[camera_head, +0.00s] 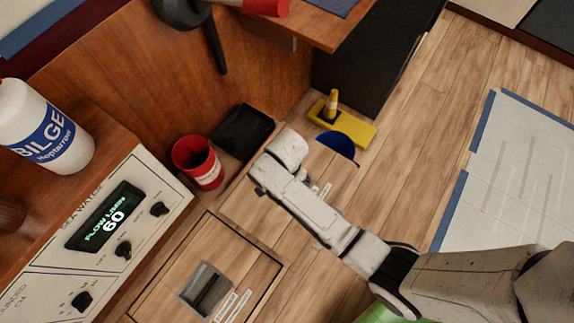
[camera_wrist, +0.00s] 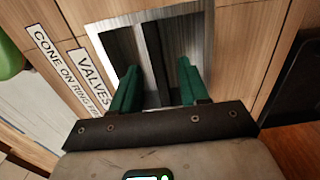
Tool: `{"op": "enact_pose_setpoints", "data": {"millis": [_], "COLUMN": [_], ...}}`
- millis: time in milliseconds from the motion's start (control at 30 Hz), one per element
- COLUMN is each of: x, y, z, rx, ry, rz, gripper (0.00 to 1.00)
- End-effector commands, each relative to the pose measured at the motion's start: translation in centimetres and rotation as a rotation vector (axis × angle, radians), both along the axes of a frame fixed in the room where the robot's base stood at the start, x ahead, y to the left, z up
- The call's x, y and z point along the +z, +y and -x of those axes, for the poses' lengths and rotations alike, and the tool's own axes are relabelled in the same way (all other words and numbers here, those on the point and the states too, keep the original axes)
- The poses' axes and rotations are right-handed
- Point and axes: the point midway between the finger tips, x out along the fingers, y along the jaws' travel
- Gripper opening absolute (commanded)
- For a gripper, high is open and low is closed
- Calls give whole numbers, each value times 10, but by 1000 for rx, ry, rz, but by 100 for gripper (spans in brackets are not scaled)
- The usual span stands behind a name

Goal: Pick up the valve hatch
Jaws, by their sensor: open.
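The valve hatch (camera_wrist: 222,70) is a wooden floor panel with a "VALVES" label and a square metal recess (camera_wrist: 110,28). A dark handle bar (camera_wrist: 153,48) crosses the recess. In the wrist view, my gripper (camera_wrist: 156,84) is open over the recess, its two green fingers on either side of the bar. I cannot tell how deep the fingertips sit or whether they touch the bar. In the head view my arm covers most of this hatch (camera_head: 327,172) and hides my gripper.
Another wooden hatch (camera_head: 172,275) with a metal recess lies at the lower left. A red cup (camera_head: 197,163) and a black bin (camera_head: 244,131) stand beside the cabinet. A yellow base with a cone (camera_head: 350,132) and a blue round thing (camera_head: 338,144) lie beyond my arm.

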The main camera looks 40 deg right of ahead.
Motion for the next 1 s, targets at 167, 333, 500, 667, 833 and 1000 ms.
{"op": "enact_pose_setpoints", "data": {"millis": [167, 333, 500, 667, 833, 1000], "x": [-18, -18, -18, -18, -18, -18], "y": [0, 0, 0, 0, 0, 0], "z": [0, 0, 0, 0, 0, 0], "rx": [-1, -1, 0, 0, 0, 0], "ry": [0, -1, -1, -1, 0, 0], "rz": [0, 0, 0, 0, 0, 0], "gripper": [45, 45, 36, 21, 4, 0]}}
